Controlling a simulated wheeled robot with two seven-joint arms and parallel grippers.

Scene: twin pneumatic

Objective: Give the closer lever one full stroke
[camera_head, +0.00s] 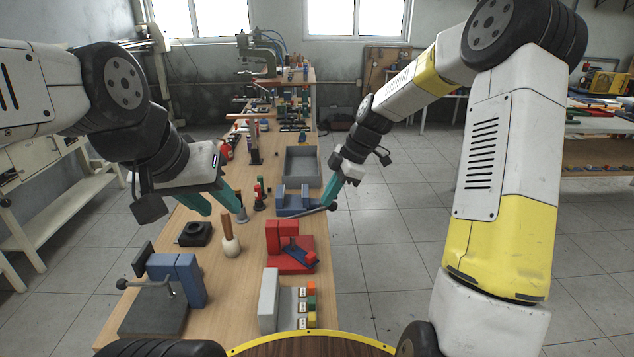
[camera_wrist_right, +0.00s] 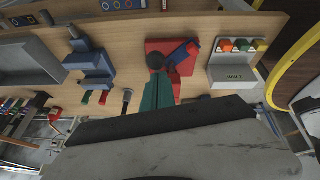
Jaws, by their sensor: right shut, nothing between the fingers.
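A red lever unit (camera_head: 276,240) with a blue arm (camera_head: 301,253) stands on the bench; the red base (camera_wrist_right: 158,45) and blue arm (camera_wrist_right: 185,52) also show in the right wrist view. Farther off is a blue lever unit (camera_head: 290,204), also in the wrist view (camera_wrist_right: 92,62). A grey rod ending in a dark ball (camera_head: 333,206) lies at my right fingertips; I cannot tell which unit carries it. My right gripper (camera_head: 326,203) is shut and empty. In the wrist view the dark ball (camera_wrist_right: 155,61) appears just past its fingertips (camera_wrist_right: 160,79); contact is unclear. My left gripper (camera_head: 224,210) is open and empty.
A box with coloured buttons (camera_head: 300,308) stands at the near edge. A vise-like blue and grey fixture (camera_head: 188,280), a wooden-handled tool (camera_head: 230,246) and a black block (camera_head: 195,233) are on the left. A grey tray (camera_head: 303,165) lies beyond. Floor right of the bench is clear.

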